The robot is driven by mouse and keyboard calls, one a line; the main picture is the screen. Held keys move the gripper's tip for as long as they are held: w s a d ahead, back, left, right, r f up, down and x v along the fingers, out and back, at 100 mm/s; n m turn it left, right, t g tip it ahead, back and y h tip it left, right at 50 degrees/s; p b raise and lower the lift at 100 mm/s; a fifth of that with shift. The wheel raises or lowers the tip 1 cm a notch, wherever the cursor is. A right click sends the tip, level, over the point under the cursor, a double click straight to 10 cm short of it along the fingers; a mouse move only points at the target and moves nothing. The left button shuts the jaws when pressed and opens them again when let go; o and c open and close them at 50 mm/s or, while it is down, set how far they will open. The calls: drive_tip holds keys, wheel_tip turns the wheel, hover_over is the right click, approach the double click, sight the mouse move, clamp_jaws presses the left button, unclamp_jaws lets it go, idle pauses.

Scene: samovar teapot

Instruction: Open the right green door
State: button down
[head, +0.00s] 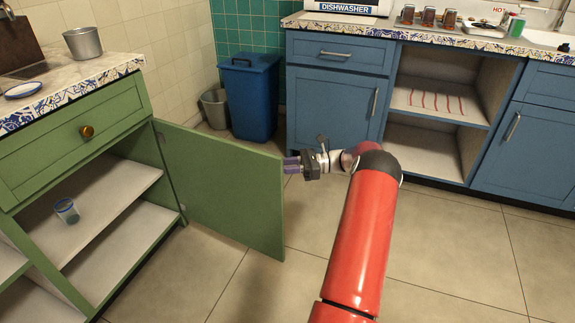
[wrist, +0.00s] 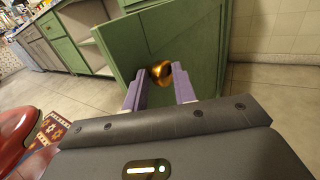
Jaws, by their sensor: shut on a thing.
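The right green door (head: 220,185) stands wide open in the head view, swung out from the green cabinet (head: 80,135). The shelves behind it are exposed. My gripper (head: 288,165) is at the door's free edge, on the face turned away from the head camera. In the wrist view the door (wrist: 200,55) fills the upper middle, and its round brass knob (wrist: 161,72) sits between the tips of my gripper's purple fingers (wrist: 160,80). The fingers are closed on the knob. The head view hides the knob behind the door.
A blue glass (head: 67,210) stands on the cabinet's upper shelf. A blue bin (head: 249,95) and a grey bucket (head: 215,108) stand behind the door. Blue cabinets (head: 335,95) line the back. The tiled floor (head: 440,255) at front right is clear.

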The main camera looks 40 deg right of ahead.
drive_tip(key=shift+x, duration=1.05)
drive_tip(key=c, duration=1.6)
unclamp_jaws()
drive_tip(key=shift+w+r, duration=0.15)
drive_tip(key=o, duration=0.6)
drive_tip(key=shift+w+a, duration=0.2)
drive_tip(key=shift+w, duration=0.05)
drive_tip(key=shift+c, duration=0.2)
drive_tip(key=v, duration=0.7)
drive_tip(key=shift+s+d+b, duration=0.1)
drive_tip(key=shift+d+b, duration=0.05)
drive_tip(key=shift+b, duration=0.25)
drive_tip(key=shift+s+d, duration=0.4)
drive_tip(key=shift+d, duration=0.15)
